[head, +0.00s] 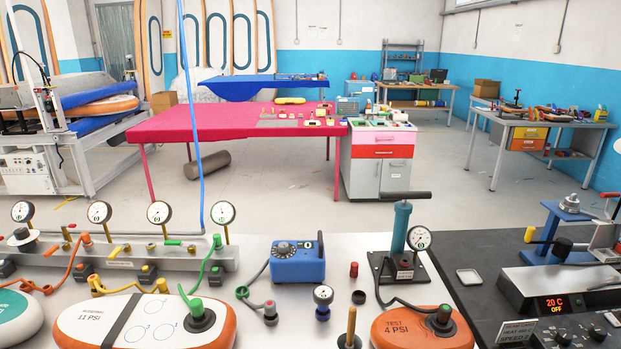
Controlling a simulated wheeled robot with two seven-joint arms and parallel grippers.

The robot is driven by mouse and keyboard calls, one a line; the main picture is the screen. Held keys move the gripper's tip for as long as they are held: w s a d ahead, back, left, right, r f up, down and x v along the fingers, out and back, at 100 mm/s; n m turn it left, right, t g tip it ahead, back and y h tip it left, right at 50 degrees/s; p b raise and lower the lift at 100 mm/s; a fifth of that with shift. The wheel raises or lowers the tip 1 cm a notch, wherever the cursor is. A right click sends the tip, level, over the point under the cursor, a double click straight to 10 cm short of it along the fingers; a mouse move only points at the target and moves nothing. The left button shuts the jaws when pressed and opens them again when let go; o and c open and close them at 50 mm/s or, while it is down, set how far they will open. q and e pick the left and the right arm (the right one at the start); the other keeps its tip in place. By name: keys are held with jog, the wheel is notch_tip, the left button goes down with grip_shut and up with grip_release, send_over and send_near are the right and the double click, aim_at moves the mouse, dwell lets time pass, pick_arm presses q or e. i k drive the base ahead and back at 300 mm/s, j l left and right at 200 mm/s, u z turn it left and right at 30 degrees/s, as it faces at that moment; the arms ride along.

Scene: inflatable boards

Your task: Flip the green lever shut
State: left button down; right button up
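The grey manifold bar (130,262) lies along the back left of the near table. A small green lever (172,242) sits on it, lying roughly sideways along the bar; at this size I cannot tell how far it is turned. A green hose (207,262) runs from the bar's right end down to a green fitting on the orange-rimmed board marked 11 PSI (145,322). A round gauge (222,213) stands above that end. Neither of my grippers shows in the head view.
A hand pump (402,230) and a TEST board (420,330) stand further right. White tabletop between them is partly clear.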

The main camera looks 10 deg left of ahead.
aim_at(168, 243)
jog(key=u, duration=1.65)
